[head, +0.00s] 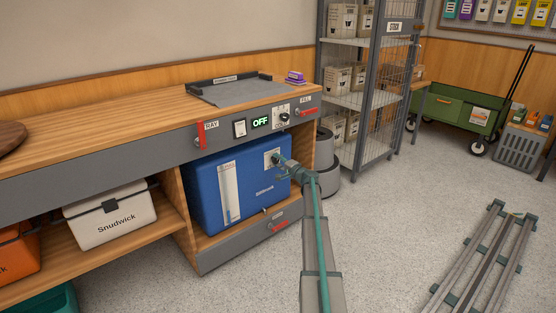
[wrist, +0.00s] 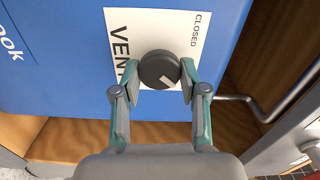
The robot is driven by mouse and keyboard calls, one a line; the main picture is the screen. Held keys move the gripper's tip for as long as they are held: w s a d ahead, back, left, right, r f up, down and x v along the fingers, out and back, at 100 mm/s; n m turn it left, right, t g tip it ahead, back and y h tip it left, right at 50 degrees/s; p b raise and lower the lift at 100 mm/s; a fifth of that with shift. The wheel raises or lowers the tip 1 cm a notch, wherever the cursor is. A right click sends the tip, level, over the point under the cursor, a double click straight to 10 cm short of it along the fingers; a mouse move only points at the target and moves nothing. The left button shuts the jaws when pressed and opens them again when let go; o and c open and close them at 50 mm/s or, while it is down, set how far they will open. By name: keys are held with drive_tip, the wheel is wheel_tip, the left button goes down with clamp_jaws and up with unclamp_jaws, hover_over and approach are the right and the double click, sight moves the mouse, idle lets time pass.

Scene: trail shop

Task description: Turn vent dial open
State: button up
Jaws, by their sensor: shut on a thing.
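The vent dial (wrist: 156,68) is a dark round knob on a white plate (wrist: 188,32) marked VENT and CLOSED, fixed to the blue cooler (head: 235,185). A pale mark shows on the dial's lower right part in the wrist view. The word CLOSED is at the plate's upper right there. My gripper (wrist: 159,76) is shut on the dial, one finger on each side. In the head view my gripper (head: 280,162) reaches the plate at the cooler's upper right, and hides the dial. Any OPEN marking is out of sight.
The cooler sits in a bay under the wooden counter (head: 100,115), above a grey drawer (head: 245,240). A panel with an OFF display (head: 261,122) and red handles is above it. A bent metal handle (wrist: 240,99) is right of the dial.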

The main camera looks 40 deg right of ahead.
drive_tip(key=shift+m, duration=0.6)
drive_tip(key=o, duration=1.1)
drive_tip(key=shift+s, duration=0.1)
drive_tip(key=s, duration=1.2)
drive_tip(key=shift+d, duration=0.25)
drive_tip(key=shift+w, duration=0.1)
